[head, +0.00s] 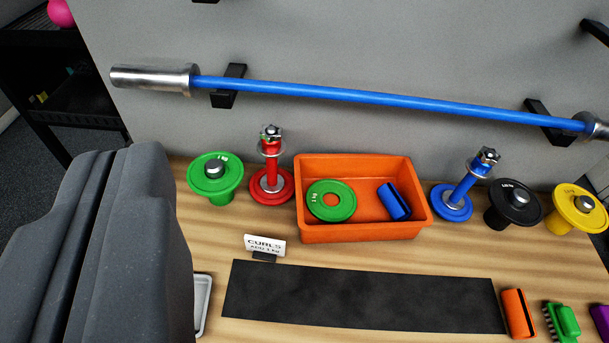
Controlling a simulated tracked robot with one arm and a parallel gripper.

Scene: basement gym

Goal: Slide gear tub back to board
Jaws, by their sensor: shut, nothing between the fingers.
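The orange gear tub (360,233) stands upright on the wooden bench top, in the middle of the head view. A green ring plate (318,207) and a blue clip (393,202) lie inside it. The grey board (400,50) rises behind the tub. The tub hides the board's foot there, so I cannot tell whether they touch. My gripper (122,160) is large and dark grey at the left of the view. Its fingers are together with nothing between them. It appears well left of the tub, apart from it.
A red post (270,160) stands close left of the tub, a blue post (468,180) close right. Plates on stands (215,175) flank them. A CURLS sign (265,244) and black mat (360,295) lie in front. A blue bar (380,97) hangs on the board.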

